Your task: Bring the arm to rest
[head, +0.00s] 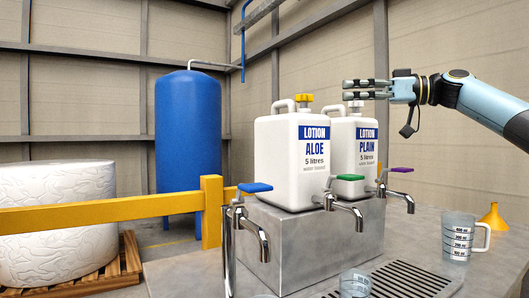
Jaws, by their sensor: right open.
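My right gripper (350,90) is raised at the upper right, its arm coming in from the right edge. Its fingers point left, are open and hold nothing. They are at about the height of the top of the plain lotion jug (350,132), near its cap in the picture; I cannot tell the gap in depth. The aloe lotion jug (288,165), with a yellow cap, stands in front and to the left. My left gripper is not in view.
A measuring jug (460,238), an orange funnel (492,217) and a clear cup (355,283) stand on the counter. A yellow rail (100,213) and a blue tank (187,130) are behind.

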